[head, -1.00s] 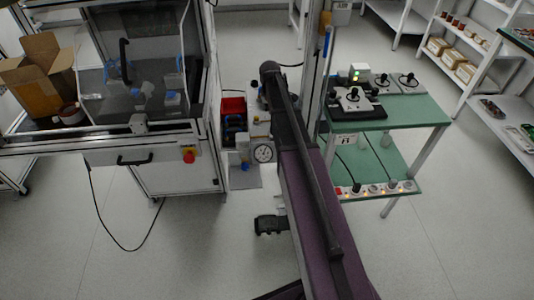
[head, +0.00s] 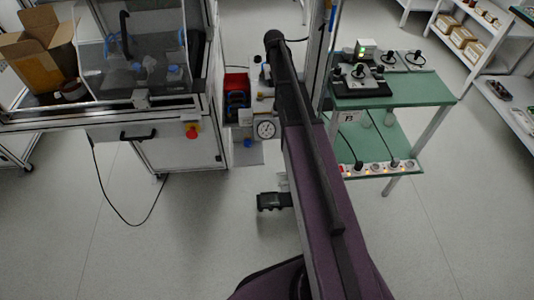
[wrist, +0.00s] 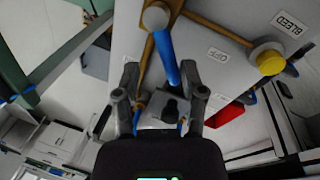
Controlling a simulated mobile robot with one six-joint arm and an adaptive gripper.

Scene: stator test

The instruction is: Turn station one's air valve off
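In the wrist view, the air valve's blue lever (wrist: 165,58) runs from a round metal pivot down into the gap between my fingers. An "OFF" label (wrist: 218,55) is on the grey panel to the right of the lever. My gripper (wrist: 160,72) is open, with one finger on each side of the lever's free end. I cannot tell whether either finger touches it. In the head view, part of the blue lever (head: 331,18) shows on the post at the top edge. My gripper's fingers cannot be made out there.
A yellow knob (wrist: 270,62) on a brass pipe sits beside a "BLEED" label (wrist: 288,21). A red bin (wrist: 225,117) is below. In the head view, a green table (head: 425,92) stands right of the post and an enclosed cabinet (head: 180,153) left. Grey floor is open in front.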

